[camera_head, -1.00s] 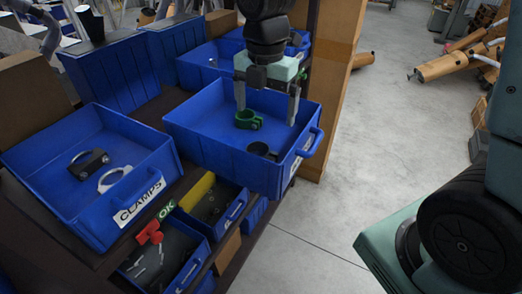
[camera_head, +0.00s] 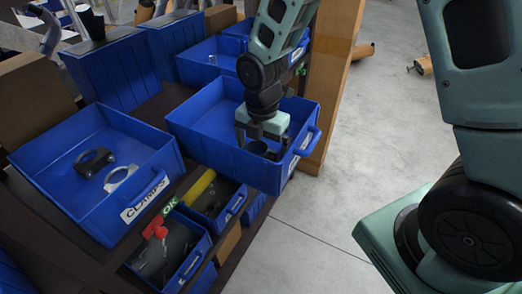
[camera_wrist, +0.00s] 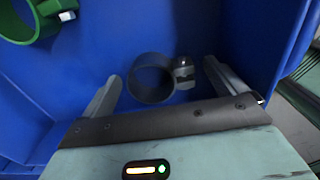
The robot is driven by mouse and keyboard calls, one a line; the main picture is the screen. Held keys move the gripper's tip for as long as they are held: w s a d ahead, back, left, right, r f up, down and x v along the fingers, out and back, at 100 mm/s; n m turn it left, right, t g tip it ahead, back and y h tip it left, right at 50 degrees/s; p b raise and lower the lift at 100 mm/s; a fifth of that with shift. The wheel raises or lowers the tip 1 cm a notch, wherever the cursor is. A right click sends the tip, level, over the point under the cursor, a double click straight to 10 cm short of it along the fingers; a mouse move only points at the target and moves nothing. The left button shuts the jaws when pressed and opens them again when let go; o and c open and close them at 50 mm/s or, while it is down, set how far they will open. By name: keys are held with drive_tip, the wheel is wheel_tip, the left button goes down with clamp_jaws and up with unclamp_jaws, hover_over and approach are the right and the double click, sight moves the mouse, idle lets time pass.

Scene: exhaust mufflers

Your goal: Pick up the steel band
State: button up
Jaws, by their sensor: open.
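A dark grey steel band (camera_wrist: 152,98) with a bolted lug on its right lies on the floor of the right blue bin (camera_head: 190,133). It also shows, partly hidden, under my gripper in the head view (camera_head: 258,148). My gripper (camera_wrist: 163,75) is open and empty, pointing down inside this bin, also seen in the head view (camera_head: 263,147). In the wrist view, one finger is left of the band and the other right of its lug. I cannot tell the exact height gap. A green clamp (camera_wrist: 48,10) lies to the upper left in the wrist view.
The bin walls stand close around my gripper, with the handled wall (camera_head: 305,142) nearby on the right. The left CLAMPS bin (camera_head: 60,195) holds a black clamp (camera_head: 94,162) and a silver one (camera_head: 120,178). Small bins (camera_head: 215,205) sit below in front.

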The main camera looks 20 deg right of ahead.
drive_tip(key=shift+c, duration=0.4)
drive_tip(key=c, duration=1)
drive_tip(key=shift+c, duration=0.2)
drive_tip(key=shift+r, duration=0.15)
